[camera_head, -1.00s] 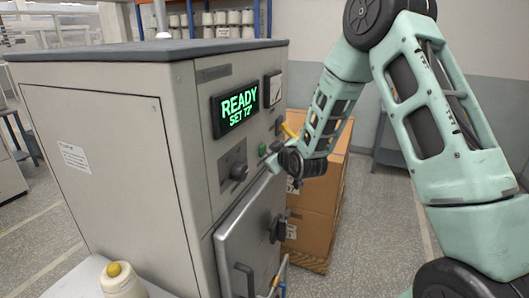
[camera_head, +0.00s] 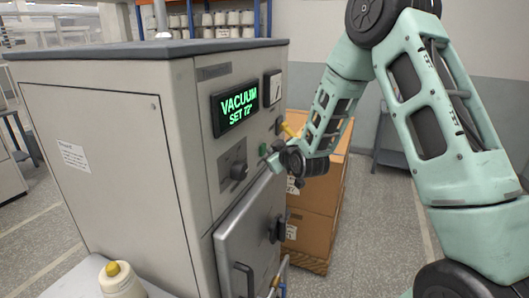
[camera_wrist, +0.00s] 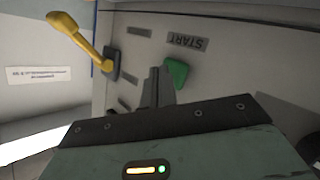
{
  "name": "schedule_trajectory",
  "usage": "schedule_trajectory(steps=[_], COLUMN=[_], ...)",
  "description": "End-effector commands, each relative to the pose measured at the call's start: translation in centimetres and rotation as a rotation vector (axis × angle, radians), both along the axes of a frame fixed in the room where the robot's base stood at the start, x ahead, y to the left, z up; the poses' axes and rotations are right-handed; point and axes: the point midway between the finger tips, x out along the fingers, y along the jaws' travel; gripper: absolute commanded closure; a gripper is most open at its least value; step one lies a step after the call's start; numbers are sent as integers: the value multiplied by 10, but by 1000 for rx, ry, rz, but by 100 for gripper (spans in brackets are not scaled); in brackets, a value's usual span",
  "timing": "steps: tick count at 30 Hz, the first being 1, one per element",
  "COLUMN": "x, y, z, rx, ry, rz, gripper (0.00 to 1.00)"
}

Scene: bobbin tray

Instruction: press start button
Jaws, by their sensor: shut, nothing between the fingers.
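The green start button (camera_head: 262,149) is on the front panel of the grey machine (camera_head: 100,140), below the lit display (camera_head: 236,107), which reads "VACUUM SET 72°". In the wrist view the button (camera_wrist: 177,73) sits beside an upside-down "START" label (camera_wrist: 187,42). My gripper (camera_head: 270,158) is at the panel, just right of and below the button. Its fingers (camera_wrist: 160,85) are shut and empty, with their tips close to the button's left side in the wrist view. I cannot tell whether they touch it.
A yellow-handled lever (camera_wrist: 78,36) sticks out from the panel near the button. The machine's door (camera_head: 250,235) is shut below. Cardboard boxes (camera_head: 315,225) stand behind my gripper. A bobbin with a yellow top (camera_head: 120,280) stands at the lower left. Grey floor shows at right.

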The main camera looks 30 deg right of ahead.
Motion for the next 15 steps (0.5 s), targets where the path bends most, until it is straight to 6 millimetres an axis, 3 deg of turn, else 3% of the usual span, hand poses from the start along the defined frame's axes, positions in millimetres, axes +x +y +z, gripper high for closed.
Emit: schedule_trajectory(steps=[15], x=[-8], y=[-7], z=[-1], rx=[0], ry=[1], rz=[-3], gripper=[100])
